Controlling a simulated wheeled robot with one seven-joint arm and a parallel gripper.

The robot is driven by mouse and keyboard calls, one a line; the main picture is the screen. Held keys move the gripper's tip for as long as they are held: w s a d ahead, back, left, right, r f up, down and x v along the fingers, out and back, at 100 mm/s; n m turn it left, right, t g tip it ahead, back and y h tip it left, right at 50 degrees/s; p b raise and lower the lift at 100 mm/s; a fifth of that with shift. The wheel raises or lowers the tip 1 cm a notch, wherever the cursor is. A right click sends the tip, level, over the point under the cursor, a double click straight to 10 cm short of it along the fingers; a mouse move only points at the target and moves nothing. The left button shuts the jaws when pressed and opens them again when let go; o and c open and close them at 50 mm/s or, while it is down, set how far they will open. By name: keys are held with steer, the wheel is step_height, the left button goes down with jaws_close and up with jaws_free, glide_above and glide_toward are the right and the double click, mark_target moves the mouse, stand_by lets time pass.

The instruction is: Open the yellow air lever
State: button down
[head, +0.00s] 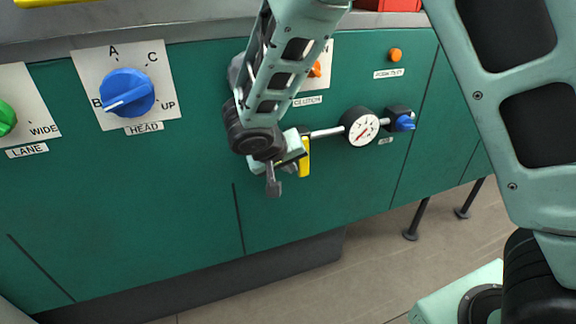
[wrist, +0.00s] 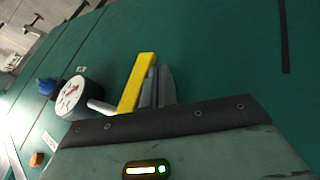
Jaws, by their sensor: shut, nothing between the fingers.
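The yellow air lever (head: 304,157) hangs down across the end of a short grey pipe (head: 326,132) on the green panel front. It also shows in the wrist view as a long yellow bar (wrist: 136,84). My gripper (head: 273,184) is just left of the lever in the head view and partly covers the pipe end. In the wrist view the grey fingers (wrist: 160,86) are together and empty, right beside the lever. I cannot tell whether they touch it. The lever's pivot is hidden behind my gripper.
A round white gauge (head: 362,128) and a small blue knob (head: 404,122) sit right of the lever on the same line. A large blue HEAD dial (head: 127,93) and a green LANE knob (head: 6,118) are on the left. The panel below the lever is clear.

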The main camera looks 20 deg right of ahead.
mark_target(305, 167)
steer(key=shift+d+f+h+b, duration=0.3)
steer(key=shift+h+b, duration=0.3)
steer(key=shift+b, duration=0.3)
steer(key=h+b, duration=0.1)
steer(key=d+f+n+h+b, duration=0.1)
steer(key=shift+t+h+b, duration=0.3)
steer(key=d+h, duration=0.1)
steer(key=d+n+h+b, duration=0.1)
steer(key=h, duration=0.1)
steer(key=shift+r+t, duration=0.1)
steer(key=shift+t, duration=0.2)
steer(key=d+n+t+h+p, duration=0.1)
steer(key=h, duration=0.1)
steer(key=d+r+n+t+h+p, duration=0.1)
steer(key=h, duration=0.2)
steer(key=d+r+n+t+h+p, duration=0.1)
steer(key=d+h+p, duration=0.1)
steer(key=shift+r+n+h, duration=0.1)
steer(key=shift+n+h, duration=0.2)
steer(key=shift+d, duration=0.15)
